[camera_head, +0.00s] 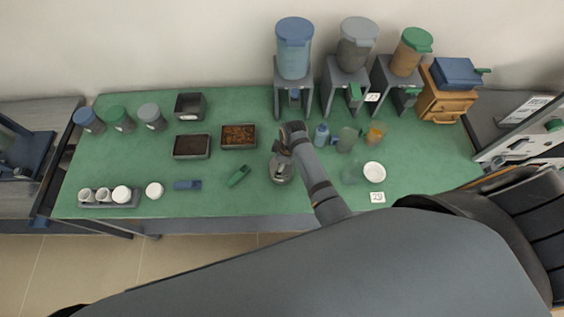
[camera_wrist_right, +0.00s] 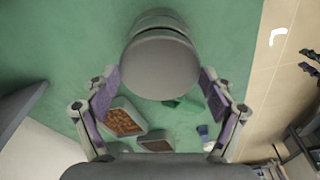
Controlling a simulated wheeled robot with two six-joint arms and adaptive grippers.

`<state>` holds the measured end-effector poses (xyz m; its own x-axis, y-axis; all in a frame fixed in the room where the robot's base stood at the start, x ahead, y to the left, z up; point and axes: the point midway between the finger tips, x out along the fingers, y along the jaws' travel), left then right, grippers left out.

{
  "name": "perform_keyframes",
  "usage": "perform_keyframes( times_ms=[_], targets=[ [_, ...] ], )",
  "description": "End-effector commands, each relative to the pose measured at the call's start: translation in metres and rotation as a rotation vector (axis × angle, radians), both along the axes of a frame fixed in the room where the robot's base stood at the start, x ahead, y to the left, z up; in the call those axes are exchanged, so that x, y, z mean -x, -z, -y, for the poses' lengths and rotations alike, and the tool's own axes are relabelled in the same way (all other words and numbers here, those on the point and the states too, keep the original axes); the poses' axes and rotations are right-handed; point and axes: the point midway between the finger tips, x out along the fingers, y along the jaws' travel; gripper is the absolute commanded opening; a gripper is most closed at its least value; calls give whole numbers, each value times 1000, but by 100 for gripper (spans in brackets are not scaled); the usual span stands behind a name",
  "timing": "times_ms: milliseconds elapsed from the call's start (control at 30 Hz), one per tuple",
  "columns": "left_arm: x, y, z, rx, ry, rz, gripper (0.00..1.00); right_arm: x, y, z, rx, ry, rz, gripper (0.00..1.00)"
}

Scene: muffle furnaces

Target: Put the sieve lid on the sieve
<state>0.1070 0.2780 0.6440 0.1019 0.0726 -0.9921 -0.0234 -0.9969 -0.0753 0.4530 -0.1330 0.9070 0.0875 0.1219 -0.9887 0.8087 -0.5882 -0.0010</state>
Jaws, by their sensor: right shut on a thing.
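The sieve (camera_head: 281,173) is a small round grey vessel on the green mat, right of the green scoop. My right gripper (camera_head: 281,151) is right at its top and hides part of it. In the right wrist view, the round grey sieve lid (camera_wrist_right: 160,64) fills the space between the two purple-padded fingers of my right gripper (camera_wrist_right: 160,85), which is shut on it. A grey round body, the sieve (camera_wrist_right: 160,20), shows just beyond the lid. Whether the lid touches the sieve, I cannot tell. My left gripper is not in view.
Left of the sieve are a green scoop (camera_head: 238,176), a tray of brown pieces (camera_head: 239,147) and a dark tray (camera_head: 192,157). Right of my forearm are a blue bottle (camera_head: 321,135), beakers and a white dish (camera_head: 374,172). Hoppers (camera_head: 293,60) stand behind.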

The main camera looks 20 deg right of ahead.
Motion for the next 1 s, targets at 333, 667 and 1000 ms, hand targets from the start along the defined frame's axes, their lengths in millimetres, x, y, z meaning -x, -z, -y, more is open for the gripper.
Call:
perform_keyframes(
  times_ms=[333, 667, 1000],
  targets=[
    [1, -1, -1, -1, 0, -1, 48, 0, 5, 0, 0, 0, 0, 50],
    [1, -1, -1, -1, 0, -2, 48, 0, 5, 0, 0, 0, 0, 100],
    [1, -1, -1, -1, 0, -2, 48, 0, 5, 0, 0, 0, 0, 100]
  ],
)
